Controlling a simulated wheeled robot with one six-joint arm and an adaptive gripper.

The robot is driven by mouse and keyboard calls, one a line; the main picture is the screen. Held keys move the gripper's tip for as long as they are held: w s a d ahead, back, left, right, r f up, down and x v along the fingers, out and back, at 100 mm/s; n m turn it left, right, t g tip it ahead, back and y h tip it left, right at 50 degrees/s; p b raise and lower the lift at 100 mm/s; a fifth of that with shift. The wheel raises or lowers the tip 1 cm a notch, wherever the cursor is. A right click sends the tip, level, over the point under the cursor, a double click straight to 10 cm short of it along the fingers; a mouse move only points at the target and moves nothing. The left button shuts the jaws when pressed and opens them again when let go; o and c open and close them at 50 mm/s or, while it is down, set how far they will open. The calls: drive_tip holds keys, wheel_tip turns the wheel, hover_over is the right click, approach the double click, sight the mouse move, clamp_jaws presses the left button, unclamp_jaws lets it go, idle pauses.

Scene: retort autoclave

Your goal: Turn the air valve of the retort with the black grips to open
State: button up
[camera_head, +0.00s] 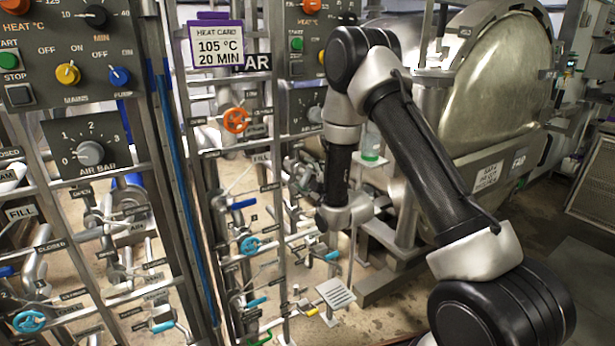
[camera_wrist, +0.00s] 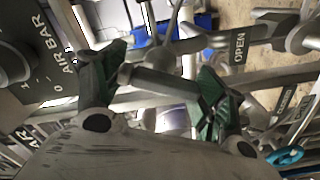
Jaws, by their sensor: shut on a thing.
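An OPEN tag (camera_wrist: 239,47) is to the right of the handle, on the pipework. The AIR BAR dial panel (camera_wrist: 40,65) is at the left. In the head view, my arm reaches down to the FAR panel and its wrist hides the held handle.
In the head view, the FAR panel carries an orange handwheel (camera_head: 236,120), a blue handwheel (camera_head: 249,245) and blue levers. A heat card (camera_head: 216,46) hangs above. The large retort door (camera_head: 500,82) stands behind my arm. Pipes and frame bars crowd my gripper.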

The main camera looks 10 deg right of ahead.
drive_tip(key=n, duration=0.5)
drive_tip(key=shift+f+n, duration=0.1)
drive_tip(key=shift+n, duration=0.2)
idle(0.4)
drive_tip(key=o, duration=1)
drive_tip(key=v, duration=0.7)
drive_tip(key=shift+s, duration=0.25)
